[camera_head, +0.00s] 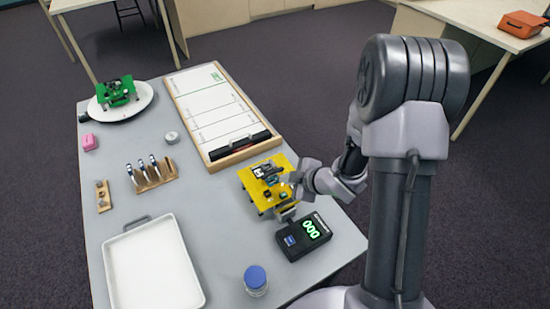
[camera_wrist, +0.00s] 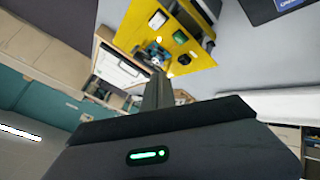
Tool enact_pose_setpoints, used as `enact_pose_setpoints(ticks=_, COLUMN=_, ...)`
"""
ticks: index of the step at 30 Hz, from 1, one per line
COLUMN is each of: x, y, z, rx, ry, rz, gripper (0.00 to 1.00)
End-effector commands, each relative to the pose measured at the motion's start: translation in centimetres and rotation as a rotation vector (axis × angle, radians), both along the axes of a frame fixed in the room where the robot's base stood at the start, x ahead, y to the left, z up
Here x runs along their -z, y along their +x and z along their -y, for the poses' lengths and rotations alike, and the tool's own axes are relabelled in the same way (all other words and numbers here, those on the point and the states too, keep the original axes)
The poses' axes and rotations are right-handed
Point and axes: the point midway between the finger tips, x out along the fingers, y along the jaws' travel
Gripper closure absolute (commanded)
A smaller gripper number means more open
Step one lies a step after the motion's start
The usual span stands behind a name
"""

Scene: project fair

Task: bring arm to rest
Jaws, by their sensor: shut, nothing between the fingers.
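My gripper (camera_head: 289,191) is at the right edge of the grey table (camera_head: 215,233), close beside or over a yellow robot model (camera_head: 257,177). In the wrist view the fingers (camera_wrist: 158,90) are together with nothing between them, and the yellow model (camera_wrist: 185,42) shows beyond them at the top. I cannot tell whether the gripper touches the model. My arm reaches in from the right of the head view.
A black timer (camera_head: 304,236) reading 000 stands near the gripper. A lidded jar (camera_head: 255,281), a white tray (camera_head: 152,265), a pen rack (camera_head: 153,180), a whiteboard (camera_head: 218,105) and a green model (camera_head: 117,92) on a white turntable (camera_head: 137,108) share the table. The table's middle is clear.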

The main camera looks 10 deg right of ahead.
Motion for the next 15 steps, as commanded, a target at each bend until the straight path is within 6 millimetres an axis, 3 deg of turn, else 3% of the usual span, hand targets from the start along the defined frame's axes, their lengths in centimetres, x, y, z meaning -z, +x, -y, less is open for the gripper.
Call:
enact_pose_setpoints(ticks=4, x=-1.2, y=0.5, z=0.8, rx=0.053, ry=-0.015, rz=-0.004, gripper=1.0)
enact_pose_setpoints(ticks=5, x=-2.2, y=0.7, z=1.4, rx=0.099, ry=-0.024, rz=-0.008, gripper=1.0)
enact_pose_setpoints(ticks=8, x=-7.6, y=0.6, z=4.3, rx=0.369, ry=-0.034, rz=-0.037, gripper=1.0)
enact_pose_setpoints(ticks=11, x=-13.9, y=-3.0, z=5.9, rx=0.72, ry=0.067, rz=-0.089, gripper=1.0)
enact_pose_setpoints(ticks=12, x=-16.0, y=-5.4, z=5.8, rx=0.852, ry=0.14, rz=-0.121, gripper=1.0)
enact_pose_setpoints(ticks=15, x=-19.2, y=-12.4, z=3.5, rx=1.119, ry=0.374, rz=-0.24, gripper=1.0)
